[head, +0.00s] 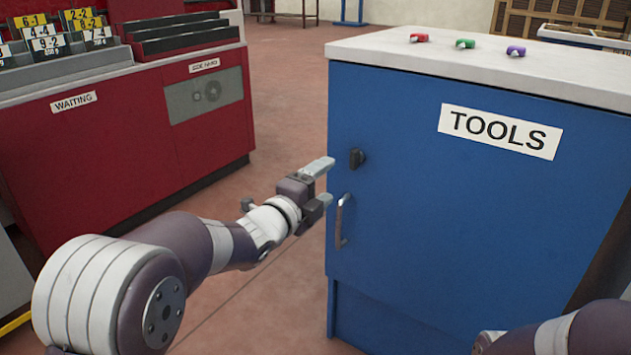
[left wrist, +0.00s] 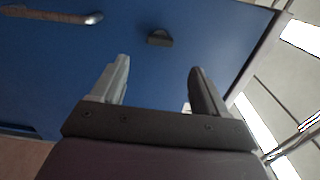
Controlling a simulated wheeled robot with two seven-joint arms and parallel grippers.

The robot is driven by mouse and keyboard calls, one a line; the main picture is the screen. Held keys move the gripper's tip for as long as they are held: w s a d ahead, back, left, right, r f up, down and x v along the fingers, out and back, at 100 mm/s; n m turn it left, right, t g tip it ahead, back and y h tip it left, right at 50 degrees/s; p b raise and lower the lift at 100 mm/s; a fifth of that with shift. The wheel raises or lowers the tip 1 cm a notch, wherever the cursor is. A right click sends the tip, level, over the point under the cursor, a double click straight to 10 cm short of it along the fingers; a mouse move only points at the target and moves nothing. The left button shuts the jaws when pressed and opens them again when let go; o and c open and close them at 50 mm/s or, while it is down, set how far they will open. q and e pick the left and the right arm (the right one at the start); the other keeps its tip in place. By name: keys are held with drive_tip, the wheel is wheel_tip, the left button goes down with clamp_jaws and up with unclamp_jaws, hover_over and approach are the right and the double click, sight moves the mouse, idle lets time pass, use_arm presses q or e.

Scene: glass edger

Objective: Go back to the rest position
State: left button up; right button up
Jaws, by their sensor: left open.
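My left gripper (head: 326,182) is in front of the left edge of the blue TOOLS cabinet (head: 430,210). Its two fingers are apart with nothing between them, as the left wrist view (left wrist: 158,66) also shows. The cabinet's dark knob (head: 357,158) is just right of the fingertips in the head view, and the metal handle (head: 343,220) is below it. The knob (left wrist: 159,38) and handle (left wrist: 50,14) also show in the left wrist view, clear of the fingers. The cabinet door looks closed. Part of my right arm shows at bottom right; its gripper is out of view.
A red WAITING cabinet (head: 120,150) with racks of numbered cards stands at left. Open reddish floor (head: 285,110) lies between the cabinets.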

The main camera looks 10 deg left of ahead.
use_arm(q)
drive_tip(key=v, duration=0.3)
drive_tip(key=s+a+f+n+g+y+p, duration=0.1)
drive_tip(key=s+a+f+n+g+y, duration=0.3)
drive_tip(key=f+n, duration=0.35)
drive_tip(key=s+a+f+n+g+y+p, duration=0.2)
drive_tip(key=s+a+f+n+g+y, duration=0.15)
drive_tip(key=a+f+n, duration=0.35)
drive_tip(key=s+d+n+g+p, duration=0.1)
drive_tip(key=s+n+g+p, duration=0.7)
drive_tip(key=s, duration=1.1)
wheel_tip(320, 180, up, 38)
drive_tip(key=p, duration=3.5)
drive_tip(key=shift+n+t+y+p, duration=0.35)
drive_tip(key=shift+n+t, duration=0.1)
